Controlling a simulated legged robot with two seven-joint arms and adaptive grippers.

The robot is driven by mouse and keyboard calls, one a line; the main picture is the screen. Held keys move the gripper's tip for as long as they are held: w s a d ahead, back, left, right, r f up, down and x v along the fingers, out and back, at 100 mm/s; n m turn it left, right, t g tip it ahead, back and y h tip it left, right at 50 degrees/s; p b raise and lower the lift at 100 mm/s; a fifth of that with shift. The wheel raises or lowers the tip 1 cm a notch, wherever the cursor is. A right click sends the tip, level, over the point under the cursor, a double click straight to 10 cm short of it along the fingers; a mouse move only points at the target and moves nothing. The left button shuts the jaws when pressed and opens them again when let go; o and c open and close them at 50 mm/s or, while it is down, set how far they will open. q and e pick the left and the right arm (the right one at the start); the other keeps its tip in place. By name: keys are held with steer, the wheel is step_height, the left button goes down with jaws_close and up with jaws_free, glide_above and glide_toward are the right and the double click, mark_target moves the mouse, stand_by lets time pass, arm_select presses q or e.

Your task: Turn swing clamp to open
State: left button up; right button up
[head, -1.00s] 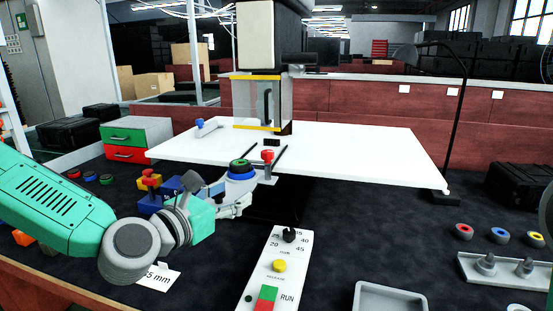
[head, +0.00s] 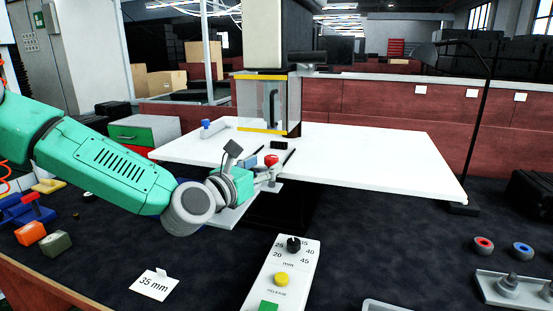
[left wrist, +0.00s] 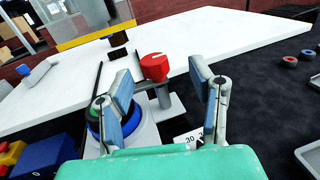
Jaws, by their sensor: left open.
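A red knob (head: 271,160) with a white line on top stands on a post at the front edge of the white table (head: 390,165). In the left wrist view the red knob (left wrist: 155,67) appears between and just beyond the fingers. A blue-topped lever (head: 207,125) lies farther left on the table; it also shows in the left wrist view (left wrist: 25,70). I cannot tell which is the swing clamp. My left gripper (head: 265,176) is open and empty, close to the red knob; contact cannot be told. My right gripper is out of view.
A guarded press (head: 268,105) stands at the table's back. A control panel (head: 285,272) with dial and buttons is in front. A green and blue round part (left wrist: 97,118) sits beside the left finger. A lamp (head: 484,115) stands at right.

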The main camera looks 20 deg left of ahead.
mark_target(266, 162)
arm_select(q)
steer(key=w, duration=0.3)
steer(key=shift+w+a+f, duration=0.1)
steer(key=shift+w+a, duration=0.2)
steer(key=shift+a, duration=0.1)
steer(key=shift+w+d, duration=0.35)
steer(key=shift+w, duration=0.05)
steer(key=shift+w+d, duration=0.1)
steer(key=shift+d, duration=0.6)
steer(key=c, duration=0.7)
steer(key=shift+a, duration=0.2)
jaws_close()
steer(key=shift+a+f, duration=0.15)
steer(key=shift+a, duration=0.15)
